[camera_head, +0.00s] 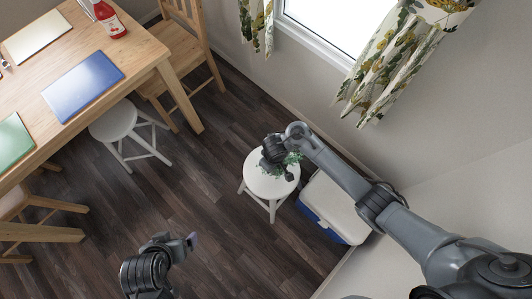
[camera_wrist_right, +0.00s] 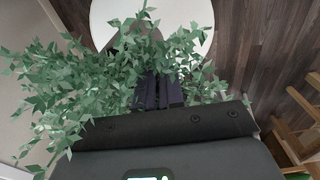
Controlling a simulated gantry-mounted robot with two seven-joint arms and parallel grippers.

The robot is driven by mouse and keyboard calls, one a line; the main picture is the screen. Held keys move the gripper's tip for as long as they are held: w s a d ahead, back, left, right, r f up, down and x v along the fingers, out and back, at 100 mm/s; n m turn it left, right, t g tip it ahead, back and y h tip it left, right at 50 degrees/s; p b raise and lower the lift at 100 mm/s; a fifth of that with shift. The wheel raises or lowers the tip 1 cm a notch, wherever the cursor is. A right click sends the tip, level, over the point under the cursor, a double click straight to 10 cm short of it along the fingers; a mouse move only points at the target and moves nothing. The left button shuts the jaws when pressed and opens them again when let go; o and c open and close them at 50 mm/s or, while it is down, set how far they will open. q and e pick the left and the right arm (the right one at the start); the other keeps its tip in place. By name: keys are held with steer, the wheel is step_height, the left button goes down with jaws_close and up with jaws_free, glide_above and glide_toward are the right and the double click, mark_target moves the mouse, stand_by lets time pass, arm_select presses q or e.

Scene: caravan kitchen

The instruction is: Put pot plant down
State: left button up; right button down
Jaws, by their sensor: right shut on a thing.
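My right gripper (camera_head: 275,158) is over the white round stool (camera_head: 262,184) near the wall. It is shut on the pot plant, whose green leaves (camera_head: 293,160) show around the fingers. In the right wrist view the leafy pot plant (camera_wrist_right: 70,85) spreads around my right gripper (camera_wrist_right: 165,92), with the white stool top (camera_wrist_right: 198,14) beyond it. The pot itself is mostly hidden by leaves and fingers. I cannot tell whether it touches the stool. My left gripper (camera_head: 191,241) is low in the head view, away from the plant, and its opening is unclear.
A cooler box (camera_head: 336,208) with a white lid stands right beside the stool. A wooden table (camera_head: 140,55) with coloured boards and a red bottle (camera_head: 108,20) is at upper left. Another white stool (camera_head: 113,122) and a wooden chair (camera_head: 190,50) stand by it. The dark floor (camera_head: 200,190) between is clear.

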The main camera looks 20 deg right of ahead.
steer(key=shift+w+a+f+b, duration=0.15)
steer(key=shift+a+f+b, duration=0.25)
steer(key=shift+f, duration=0.5)
steer(key=shift+w+a+f+b, duration=0.15)
steer(key=shift+a+f+b, duration=0.3)
steer(key=shift+f, duration=0.4)
steer(key=shift+w+a+f+b, duration=0.2)
steer(key=shift+f+b, duration=0.3)
steer(key=shift+f, duration=0.4)
steer(key=shift+f, duration=0.1)
steer(key=c, duration=1.3)
jaws_free()
steer(key=shift+o, duration=0.2)
step_height(320, 180, up, 12)
steer(key=p, duration=0.7)
steer(key=shift+s, duration=0.4)
